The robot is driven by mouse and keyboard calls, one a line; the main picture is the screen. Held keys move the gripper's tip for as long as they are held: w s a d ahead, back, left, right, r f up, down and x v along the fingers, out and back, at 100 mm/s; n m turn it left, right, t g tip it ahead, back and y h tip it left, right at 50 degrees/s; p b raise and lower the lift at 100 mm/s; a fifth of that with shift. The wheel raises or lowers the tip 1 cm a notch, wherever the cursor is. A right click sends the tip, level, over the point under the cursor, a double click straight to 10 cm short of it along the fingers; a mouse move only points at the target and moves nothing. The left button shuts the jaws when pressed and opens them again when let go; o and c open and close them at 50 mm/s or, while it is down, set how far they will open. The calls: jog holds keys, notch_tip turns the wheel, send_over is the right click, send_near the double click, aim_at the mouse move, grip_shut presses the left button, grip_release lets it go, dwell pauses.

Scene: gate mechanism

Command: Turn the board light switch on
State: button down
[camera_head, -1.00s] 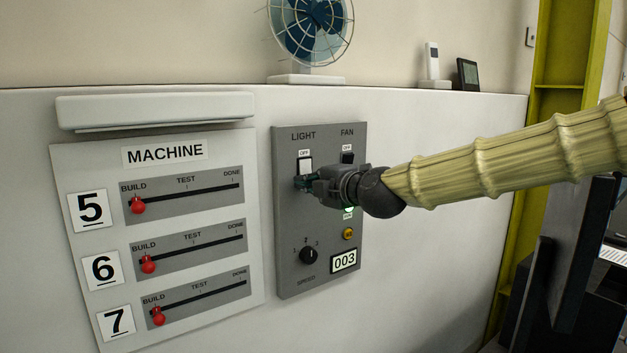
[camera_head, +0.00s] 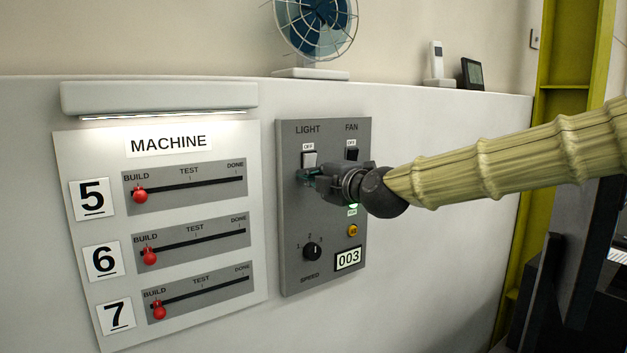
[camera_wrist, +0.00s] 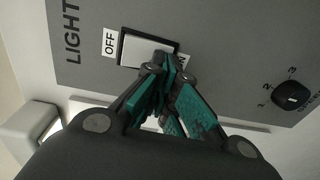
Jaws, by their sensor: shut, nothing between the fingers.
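The white light switch (camera_head: 309,159) sits under the LIGHT label on the grey control panel (camera_head: 288,225). In the head view its upper part shows below an OFF tag, and my gripper hides its lower part. My gripper (camera_head: 303,176) is shut and empty, with its tips at the lower end of the switch. In the wrist view the closed fingertips (camera_wrist: 160,66) overlap the switch (camera_wrist: 135,48) near its ON end; whether they still touch it is hard to tell. The board lamp (camera_head: 160,98) above the machine board (camera_head: 85,160) is lit along its underside.
A dark fan switch (camera_head: 352,154) lies just right of the light switch. A speed knob (camera_head: 312,251), a yellow button (camera_head: 352,231) and a 003 display (camera_head: 348,258) are lower on the panel. Red sliders stand at BUILD on the board. A fan (camera_head: 315,28) stands on the ledge.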

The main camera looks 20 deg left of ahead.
jog(key=f+b+v, duration=0.2)
jog(key=b+v, duration=0.2)
jog(key=v, duration=1)
jog(key=shift+f+b, duration=0.3)
jog(key=shift+f, duration=0.05)
jog(key=shift+w, duration=0.1)
dwell(1.0)
